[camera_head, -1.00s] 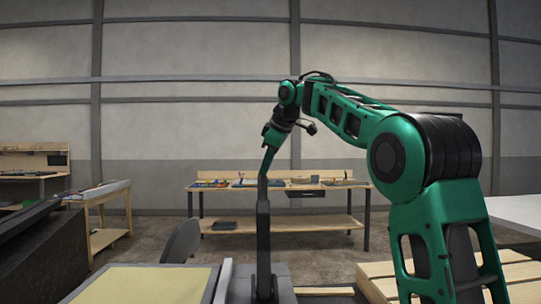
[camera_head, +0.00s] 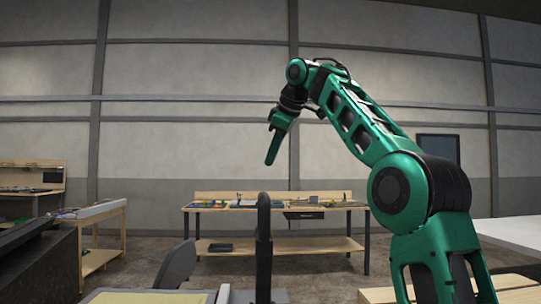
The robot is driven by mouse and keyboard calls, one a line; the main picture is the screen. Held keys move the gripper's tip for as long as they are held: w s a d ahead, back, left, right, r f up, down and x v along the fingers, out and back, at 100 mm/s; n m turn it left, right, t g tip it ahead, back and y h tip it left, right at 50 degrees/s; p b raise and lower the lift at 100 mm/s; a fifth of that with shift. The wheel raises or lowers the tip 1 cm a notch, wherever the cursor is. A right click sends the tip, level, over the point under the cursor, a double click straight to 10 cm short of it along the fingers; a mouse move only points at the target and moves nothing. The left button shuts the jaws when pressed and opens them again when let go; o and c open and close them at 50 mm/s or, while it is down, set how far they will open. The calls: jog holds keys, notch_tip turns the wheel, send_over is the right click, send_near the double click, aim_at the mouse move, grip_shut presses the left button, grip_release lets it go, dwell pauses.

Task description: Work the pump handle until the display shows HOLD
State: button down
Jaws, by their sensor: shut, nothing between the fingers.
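The pump handle (camera_head: 264,245) is a dark grey upright bar with a rounded top, standing at the lower middle of the head view. Its lower end is cut off by the bottom edge. My gripper (camera_head: 272,160) is green and points down, slightly left. Its fingertip shows a little above the top of the handle, with a visible gap between them. It is shut and empty. No display is in view, so its reading cannot be seen.
A pale panel (camera_head: 150,298) lies at the bottom left of the handle. A dark chair back (camera_head: 178,265) stands behind it. A workbench (camera_head: 280,208) with small items is at the back. Wooden slats (camera_head: 505,285) lie at lower right. The air around my gripper is clear.

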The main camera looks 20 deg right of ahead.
jog(key=shift+s+d+r, duration=0.1)
jog(key=shift+r, duration=0.75)
jog(key=shift+f, duration=0.1)
dwell(1.7)
jog(key=s+d+f+m+g+h, duration=0.1)
jog(key=s+d+f+m+g, duration=0.1)
jog(key=s+f+m, duration=0.5)
jog(key=s+d+f+g, duration=0.1)
jog(key=s+d+f, duration=0.2)
jog(key=s+f, duration=0.55)
jog(key=s+d+f+m+g+h, duration=0.15)
jog(key=s+f+m, duration=0.25)
jog(key=f, duration=0.8)
jog(key=s+d+f+m+g+y, duration=0.1)
jog(key=s+d+f+m+g, duration=0.2)
jog(key=s+f, duration=1.9)
jog(key=s+m, duration=0.3)
jog(key=shift+s+f, duration=0.15)
jog(key=shift+f, duration=0.15)
